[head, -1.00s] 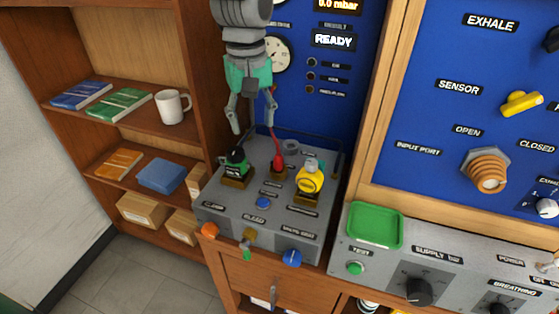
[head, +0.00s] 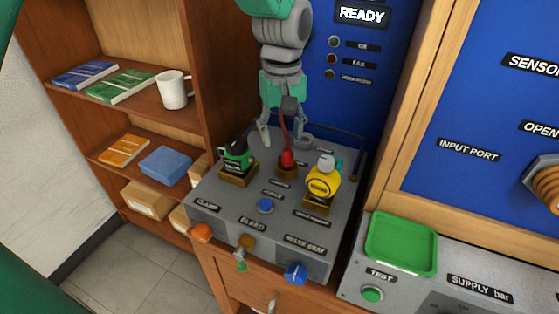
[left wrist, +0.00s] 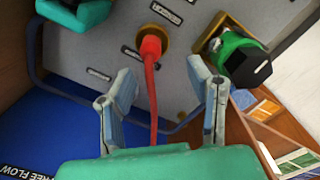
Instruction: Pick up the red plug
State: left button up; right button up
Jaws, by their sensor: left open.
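The red plug (head: 287,158) stands in a brass-coloured seat on the grey bench panel, with a red cable rising from it. In the left wrist view the red plug (left wrist: 151,46) sits just beyond the fingertips, its cable running back between the fingers. My left gripper (head: 284,141) is open, pointing down above and behind the plug, one finger on either side of the cable. In the left wrist view its fingers (left wrist: 160,76) are spread and not touching the plug. My right gripper is not in view.
A green-and-black fitting (head: 237,157) stands left of the plug and a yellow fitting (head: 323,180) stands right, both close. A blue button (head: 265,206) and knobs are at the front. A green tray (head: 401,244) lies right. Shelves (head: 130,109) stand left; a blue panel is behind.

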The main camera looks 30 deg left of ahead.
aim_at(290, 152)
pick_arm(q)
jog(key=shift+d+f, duration=0.2)
jog(key=shift+d, duration=0.25)
jog(key=d+f, duration=0.2)
jog(key=f, duration=0.1)
jog(key=shift+w+d+f, duration=0.15)
jog(key=shift+f, duration=0.15)
jog(key=a, duration=0.1)
jog(key=a+f, duration=0.1)
jog(key=a, duration=0.1)
jog(key=shift+a+f, duration=0.15)
jog(key=shift+f, duration=0.05)
jog(key=shift+a, duration=0.15)
jog(key=c, duration=0.6)
grip_shut()
jog(key=shift+d, duration=1.2)
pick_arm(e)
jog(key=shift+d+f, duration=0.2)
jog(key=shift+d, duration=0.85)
